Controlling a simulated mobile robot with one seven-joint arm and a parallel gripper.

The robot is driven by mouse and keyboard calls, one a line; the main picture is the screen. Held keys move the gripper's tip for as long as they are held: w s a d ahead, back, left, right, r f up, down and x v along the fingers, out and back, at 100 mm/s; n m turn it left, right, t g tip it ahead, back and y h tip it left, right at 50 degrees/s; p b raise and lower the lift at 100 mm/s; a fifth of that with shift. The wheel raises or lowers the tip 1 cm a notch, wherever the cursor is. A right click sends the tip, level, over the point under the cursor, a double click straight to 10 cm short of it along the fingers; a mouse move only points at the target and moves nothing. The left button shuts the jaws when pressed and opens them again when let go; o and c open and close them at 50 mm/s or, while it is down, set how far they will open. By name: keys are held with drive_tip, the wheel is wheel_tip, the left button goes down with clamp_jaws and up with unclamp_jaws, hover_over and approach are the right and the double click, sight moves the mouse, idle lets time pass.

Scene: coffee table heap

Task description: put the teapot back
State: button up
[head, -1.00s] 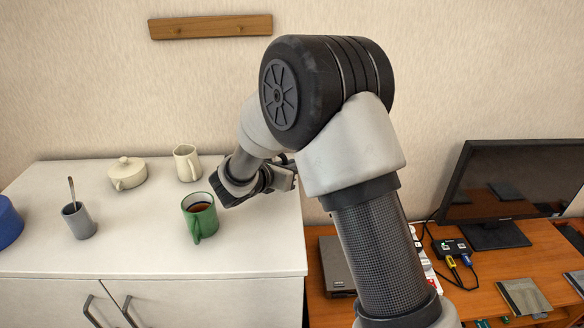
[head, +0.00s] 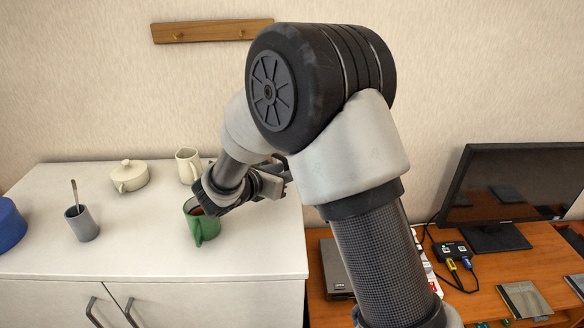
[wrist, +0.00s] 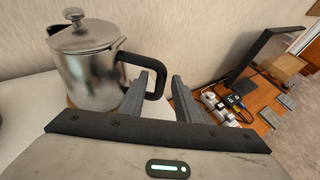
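The teapot (wrist: 90,65) is a shiny metal pot with a knobbed lid and a black handle (wrist: 156,82). It stands upright at the left in the wrist view and is hidden behind my arm in the head view. My gripper (wrist: 158,84) is open, its two fingers apart on either side of the handle's outer part; I cannot tell whether they touch it. In the head view my gripper (head: 276,182) is low over the right end of the white cabinet (head: 250,255), partly covered by my arm. A brown edge, perhaps a mat (wrist: 70,103), shows under the teapot.
A green mug (head: 205,228) with dark drink stands just below my wrist. A cream jug (head: 187,166), a cream lidded pot (head: 129,176), a grey cup with a spoon (head: 82,224) and a blue object (head: 9,224) are further left. A desk with a monitor (head: 515,185) is right.

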drive_tip(key=v, duration=0.7)
drive_tip(key=s+d+r+m+g, duration=0.35)
drive_tip(key=s+d+m, duration=0.3)
drive_tip(key=d, duration=0.25)
drive_tip(key=s+d+r+m+g, duration=0.35)
drive_tip(key=s+d+m, duration=0.25)
drive_tip(key=d+m, duration=0.25)
drive_tip(key=s+a+r+m+t+y, duration=0.1)
drive_tip(key=s+r+m+y, duration=0.2)
drive_tip(key=s+m+y, duration=0.4)
drive_tip(key=s+m, duration=0.7)
drive_tip(key=shift+s+m+p, duration=0.3)
drive_tip(key=shift+s+p, duration=0.05)
drive_tip(key=shift+r, duration=0.25)
wheel_tip(320, 180, up, 19)
drive_tip(key=p, duration=1.9)
drive_tip(key=shift+r, duration=0.15)
